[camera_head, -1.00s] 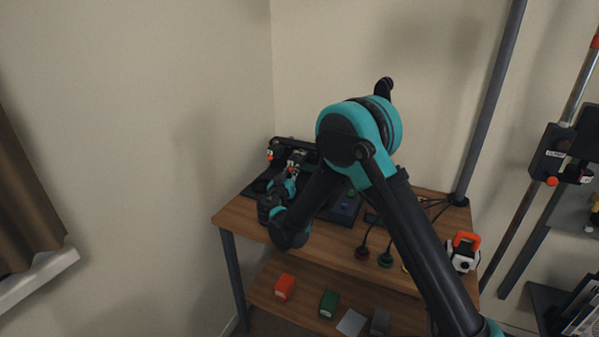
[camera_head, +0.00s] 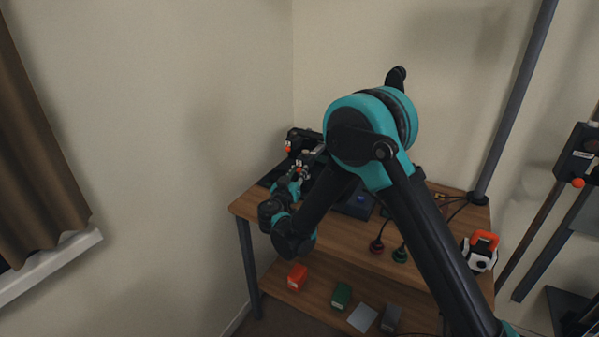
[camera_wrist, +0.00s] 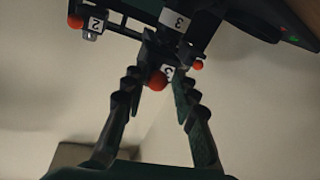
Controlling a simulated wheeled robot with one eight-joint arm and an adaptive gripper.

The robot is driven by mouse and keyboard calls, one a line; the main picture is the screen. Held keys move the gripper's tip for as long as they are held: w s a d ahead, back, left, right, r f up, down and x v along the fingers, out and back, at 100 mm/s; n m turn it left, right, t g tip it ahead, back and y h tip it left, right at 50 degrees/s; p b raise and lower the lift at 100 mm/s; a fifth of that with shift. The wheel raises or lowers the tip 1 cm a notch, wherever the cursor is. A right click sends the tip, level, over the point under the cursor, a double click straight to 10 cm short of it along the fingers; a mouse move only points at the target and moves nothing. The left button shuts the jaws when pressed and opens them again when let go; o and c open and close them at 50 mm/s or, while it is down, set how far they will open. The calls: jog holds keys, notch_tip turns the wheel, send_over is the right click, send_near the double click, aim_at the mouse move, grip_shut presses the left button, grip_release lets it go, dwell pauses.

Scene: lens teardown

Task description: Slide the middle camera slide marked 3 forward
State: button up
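In the wrist view, a slide with a white tag marked 3 (camera_wrist: 168,73) and an orange knob (camera_wrist: 157,81) shows between the fingers of my gripper (camera_wrist: 159,84). The fingers stand apart on either side of the knob, with a small gap seen at each side. Another white tag marked 3 (camera_wrist: 174,20) sits on a dark part above. In the head view, my gripper (camera_head: 297,178) is at the dark camera rig (camera_head: 302,136) on the table's left end.
In the wrist view, a slide marked 2 (camera_wrist: 95,25) with an orange knob is to the left. Blocks lie on the lower shelf.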

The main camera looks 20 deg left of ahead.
jog(key=shift+o, duration=1)
jog(key=shift+w, duration=0.1)
jog(key=s+d, duration=0.1)
jog(key=s, duration=1.1)
jog(key=shift+d, duration=0.25)
